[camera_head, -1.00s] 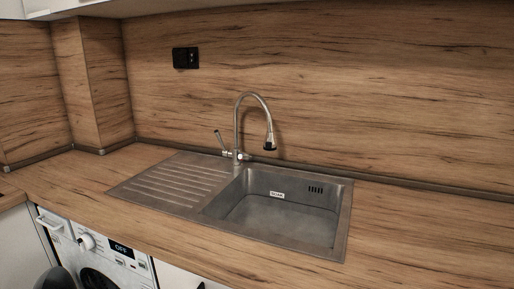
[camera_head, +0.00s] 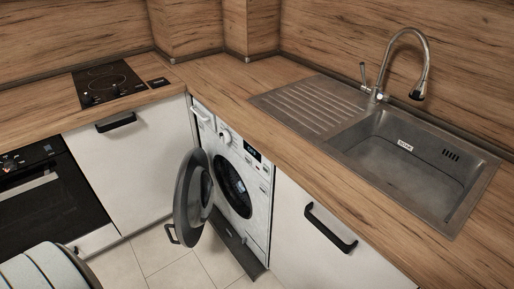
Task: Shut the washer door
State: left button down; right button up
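The white washer (camera_head: 258,205) stands under the wooden counter, between a corner cabinet and a white cabinet below the sink. Its round dark door (camera_head: 187,187) is swung wide open to the left, apart from the drum opening (camera_head: 231,186). The door stands out in front of the corner cabinet. Neither of my grippers is in view, so their state is hidden.
A metal sink (camera_head: 412,150) with a tap is set in the counter (camera_head: 245,100) at right. A black cooktop (camera_head: 108,84) and oven (camera_head: 45,200) are at left. Tiled floor (camera_head: 165,262) lies clear before the washer. A cabinet handle (camera_head: 330,228) juts out at right.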

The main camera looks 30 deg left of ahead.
aim_at(194, 198)
jog(key=j, duration=0.8)
jog(key=j+u, duration=0.1)
jog(key=j, duration=0.65)
jog(key=i+j+u, duration=0.1)
jog(key=j, duration=0.7)
jog(key=i+j, duration=0.1)
jog(key=j, duration=0.7)
